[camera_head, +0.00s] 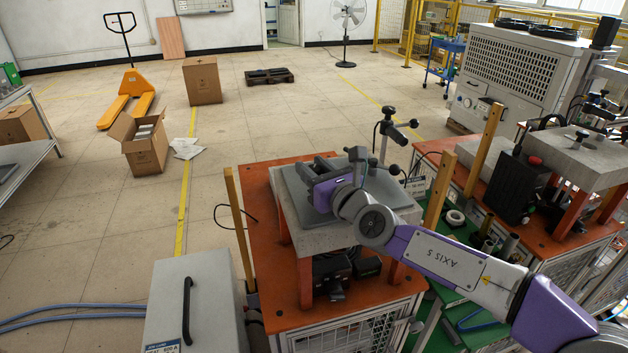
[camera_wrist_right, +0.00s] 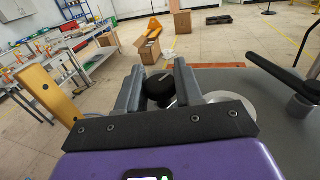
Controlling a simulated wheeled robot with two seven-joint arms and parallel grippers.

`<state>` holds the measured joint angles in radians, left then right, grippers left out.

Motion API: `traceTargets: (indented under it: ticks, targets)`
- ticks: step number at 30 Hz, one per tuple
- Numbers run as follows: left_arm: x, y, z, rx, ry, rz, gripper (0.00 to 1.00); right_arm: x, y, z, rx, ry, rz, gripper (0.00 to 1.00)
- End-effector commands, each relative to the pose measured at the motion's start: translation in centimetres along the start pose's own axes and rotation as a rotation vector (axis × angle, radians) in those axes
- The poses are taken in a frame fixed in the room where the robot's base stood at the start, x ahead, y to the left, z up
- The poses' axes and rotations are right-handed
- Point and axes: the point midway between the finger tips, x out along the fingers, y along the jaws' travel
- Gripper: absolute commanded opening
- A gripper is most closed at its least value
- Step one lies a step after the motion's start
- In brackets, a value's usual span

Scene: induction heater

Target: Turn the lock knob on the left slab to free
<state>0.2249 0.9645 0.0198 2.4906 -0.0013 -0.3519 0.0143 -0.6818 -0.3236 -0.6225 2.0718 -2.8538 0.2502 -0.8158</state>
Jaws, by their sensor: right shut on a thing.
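The left slab (camera_head: 325,238) is a thick grey block on orange legs above an orange bench, with a darker grey plate on top. My right gripper (camera_head: 312,170) reaches over the slab's far left part. In the right wrist view, a round black lock knob (camera_wrist_right: 159,88) with a pale mark sits between the two grey fingers (camera_wrist_right: 158,86), which are shut on it. In the head view the gripper hides the knob. I cannot read its lock position. My left gripper is not in view.
A black handle on a grey post (camera_wrist_right: 300,104) stands right of the gripper in the right wrist view. A black-knobbed stand (camera_head: 386,130) rises behind the slab. Wooden posts (camera_head: 240,225) flank the bench. A grey cabinet (camera_head: 195,300) stands front left.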

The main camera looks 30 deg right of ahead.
Motion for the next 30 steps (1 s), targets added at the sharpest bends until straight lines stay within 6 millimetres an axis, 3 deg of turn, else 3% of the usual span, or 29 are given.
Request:
traceTargets:
  ticks: [9,30]
  targets:
    - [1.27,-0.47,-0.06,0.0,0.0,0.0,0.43,0.0,-0.08,0.39,0.005,-0.012,0.162,0.05]
    - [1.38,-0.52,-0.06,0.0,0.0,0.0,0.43,0.05,-0.09,0.52,0.001,-0.011,0.511,0.05]
